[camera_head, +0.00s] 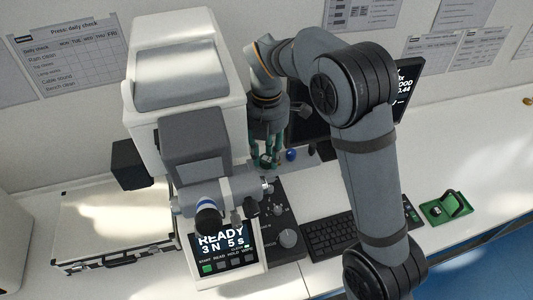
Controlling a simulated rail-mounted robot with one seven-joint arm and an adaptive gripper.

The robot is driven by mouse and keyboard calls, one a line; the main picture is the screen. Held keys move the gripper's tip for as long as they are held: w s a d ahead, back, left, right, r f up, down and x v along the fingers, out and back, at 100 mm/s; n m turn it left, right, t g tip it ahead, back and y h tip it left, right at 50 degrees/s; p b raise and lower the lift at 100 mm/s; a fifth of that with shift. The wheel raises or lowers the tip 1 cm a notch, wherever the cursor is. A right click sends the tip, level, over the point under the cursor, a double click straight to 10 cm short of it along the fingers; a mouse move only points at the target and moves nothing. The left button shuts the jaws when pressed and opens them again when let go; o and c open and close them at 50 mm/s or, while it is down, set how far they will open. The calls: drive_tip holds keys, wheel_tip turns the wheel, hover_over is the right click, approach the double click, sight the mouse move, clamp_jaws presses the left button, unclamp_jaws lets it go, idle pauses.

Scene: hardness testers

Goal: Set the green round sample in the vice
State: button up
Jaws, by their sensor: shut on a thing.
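My gripper (267,160) points down just right of the white and grey hardness tester (187,90), behind its control panel. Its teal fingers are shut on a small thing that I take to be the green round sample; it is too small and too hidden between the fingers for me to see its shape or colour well. I cannot make out the vice clearly; the tester's head and my gripper hide much of the bench there. I cannot tell whether the held thing touches anything below.
A blue knob (291,154) is close right of my gripper. A dark panel with knobs (284,222), a keyboard (331,233) and a green tray (431,212) stand to the right. The tester's screen (222,243) reads READY. A white case (112,226) lies left.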

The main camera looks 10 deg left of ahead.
drive_tip(key=shift+f, duration=0.1)
drive_tip(key=o, duration=1.2)
drive_tip(key=shift+o, duration=0.2)
